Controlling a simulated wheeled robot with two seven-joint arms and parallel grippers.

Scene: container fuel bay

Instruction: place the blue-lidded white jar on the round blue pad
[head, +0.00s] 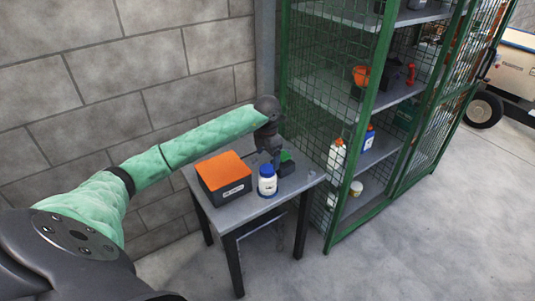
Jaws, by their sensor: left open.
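The white jar (267,184) with a blue lid stands upright on the small grey table, near its front edge. A thin blue rim (268,195) shows around the jar's foot; it looks like the round blue pad under the jar, mostly hidden by it. My left gripper (275,160) is open, just above and behind the jar at its right. It looks apart from the lid, though the small gap is hard to judge. My right gripper is not in view.
An orange-topped dark box (223,176) stands left of the jar on the table (240,212). A dark and green item (287,165) sits behind at the right. A green mesh cage (335,110) with shelves of bottles stands close on the right.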

